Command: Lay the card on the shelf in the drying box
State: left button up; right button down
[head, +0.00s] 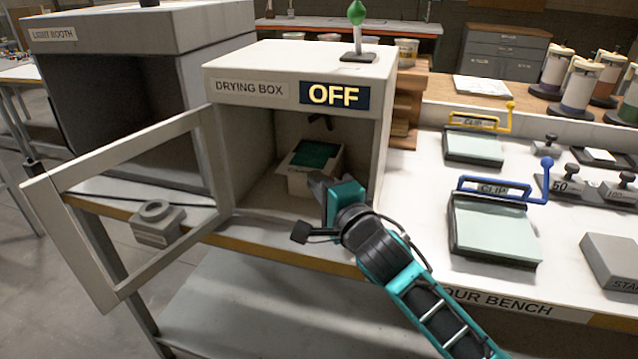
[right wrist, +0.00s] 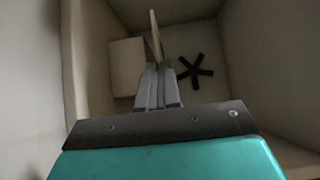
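The drying box (head: 290,67) has its door (head: 60,215) swung open to the left. Inside, a pale card with a dark green face (head: 315,153) shows over the whitish shelf (head: 298,184). My right gripper (head: 322,184) reaches into the box opening. In the right wrist view its fingers (right wrist: 156,82) are close together on the card (right wrist: 155,38), which shows edge-on as a thin pale strip. The shelf (right wrist: 126,66) lies left of and beyond the fingertips there. I cannot tell whether the card touches it. My left gripper is not in view.
A black fan (right wrist: 195,70) is on the box's inner wall. The box sign (head: 335,95) reads OFF, and a green-topped lamp (head: 357,30) stands on its roof. A light booth (head: 120,90) is left; clip boards (head: 495,232) lie on the bench to the right.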

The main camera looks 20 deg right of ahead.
jog(key=shift+f+b, duration=0.75)
jog(key=shift+f, duration=0.25)
dwell(0.4)
jog(key=c, duration=0.9)
grip_release()
jog(key=shift+o, duration=0.2)
jog(key=s+a+p, duration=0.1)
jog(key=s+a, duration=0.4)
jog(key=s, duration=0.2)
jog(key=shift+s, duration=0.25)
dwell(0.6)
dwell(0.4)
